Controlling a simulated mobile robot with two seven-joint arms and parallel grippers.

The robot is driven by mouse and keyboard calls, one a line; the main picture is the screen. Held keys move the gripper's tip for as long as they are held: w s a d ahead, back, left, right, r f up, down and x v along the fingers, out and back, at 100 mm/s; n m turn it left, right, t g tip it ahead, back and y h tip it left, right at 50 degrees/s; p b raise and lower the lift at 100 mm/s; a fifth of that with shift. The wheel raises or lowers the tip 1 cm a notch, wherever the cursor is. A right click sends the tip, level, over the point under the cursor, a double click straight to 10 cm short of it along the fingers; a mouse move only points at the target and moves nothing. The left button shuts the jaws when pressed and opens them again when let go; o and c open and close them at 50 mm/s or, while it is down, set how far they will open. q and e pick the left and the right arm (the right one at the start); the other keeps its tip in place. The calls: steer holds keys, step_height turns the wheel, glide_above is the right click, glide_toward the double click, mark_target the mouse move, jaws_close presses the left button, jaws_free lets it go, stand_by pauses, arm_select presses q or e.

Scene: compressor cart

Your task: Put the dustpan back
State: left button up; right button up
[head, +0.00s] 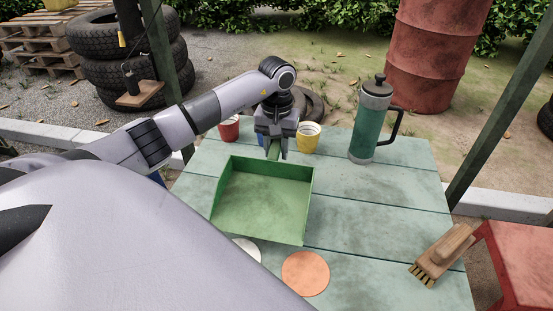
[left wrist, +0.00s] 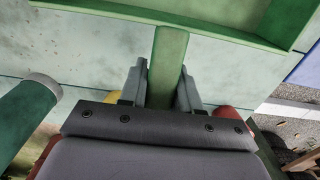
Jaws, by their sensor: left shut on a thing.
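The green dustpan (head: 262,203) is over the pale green table, its tray toward me and its handle toward the far side. Whether it rests on the boards or hangs just above them I cannot tell. My left gripper (head: 275,150) points down at the far side of the dustpan and is shut on its handle. In the left wrist view the green handle (left wrist: 167,62) sits between the two fingers (left wrist: 162,88), with the pan's edge (left wrist: 215,28) beyond. My right gripper is not in view.
A green flask (head: 370,125), a yellow cup (head: 308,138) and a red cup (head: 229,128) stand near the table's (head: 375,215) far edge. An orange disc (head: 305,273) and a white disc (head: 247,248) lie in front. A brush (head: 441,254) is at right, beside a red object (head: 515,262).

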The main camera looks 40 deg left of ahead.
mark_target(277, 160)
arm_select(q)
step_height(277, 160, down, 4)
steer(key=shift+f+b, duration=0.1)
steer(key=shift+b, duration=0.4)
steer(key=shift+f, duration=0.25)
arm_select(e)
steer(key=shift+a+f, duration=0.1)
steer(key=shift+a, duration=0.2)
arm_select(q)
steer(key=o, duration=1.1)
steer(key=shift+c, duration=0.2)
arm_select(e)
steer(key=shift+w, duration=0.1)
